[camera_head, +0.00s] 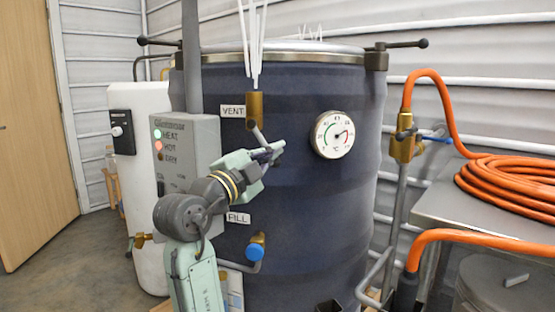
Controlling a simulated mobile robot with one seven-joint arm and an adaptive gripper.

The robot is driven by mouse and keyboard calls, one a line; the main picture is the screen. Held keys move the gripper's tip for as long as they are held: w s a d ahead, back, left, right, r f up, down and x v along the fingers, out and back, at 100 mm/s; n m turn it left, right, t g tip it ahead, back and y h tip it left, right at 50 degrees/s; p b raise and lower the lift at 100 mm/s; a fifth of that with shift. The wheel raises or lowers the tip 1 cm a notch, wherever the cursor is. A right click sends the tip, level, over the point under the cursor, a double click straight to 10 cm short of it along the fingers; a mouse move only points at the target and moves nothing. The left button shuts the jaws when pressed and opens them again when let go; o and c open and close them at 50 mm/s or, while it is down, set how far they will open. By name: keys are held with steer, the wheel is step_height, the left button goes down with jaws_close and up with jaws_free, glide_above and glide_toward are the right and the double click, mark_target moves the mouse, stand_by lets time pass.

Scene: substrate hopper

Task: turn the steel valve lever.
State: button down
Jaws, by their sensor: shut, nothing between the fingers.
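A brass valve (254,105) sits beside the VENT label on the front of the dark blue drum (300,200). A short grey steel lever (257,131) hangs from it, slanting down and to the right. My gripper (276,149) is shut and empty, just below and right of the lever. Its fingers point right and slightly up. The lever's lower end is close to or behind my gripper, and I cannot tell whether they touch.
A round dial (333,135) is right of my gripper. A grey control box (187,150) with indicator lights is left. Below is a blue-capped FILL fitting (255,248). A brass valve (403,140) with orange hose (515,180) and a metal table (450,215) stand right.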

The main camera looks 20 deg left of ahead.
steer(key=a+m, duration=0.1)
steer(key=f+m+g+b, duration=0.1)
steer(key=a+m+g, duration=0.1)
steer(key=m, duration=0.1)
steer(key=shift+s+a+f, duration=0.3)
steer(key=shift+s+a, duration=0.05)
steer(key=shift+a+b, duration=0.1)
steer(key=shift+b, duration=0.2)
stand_by(0.4)
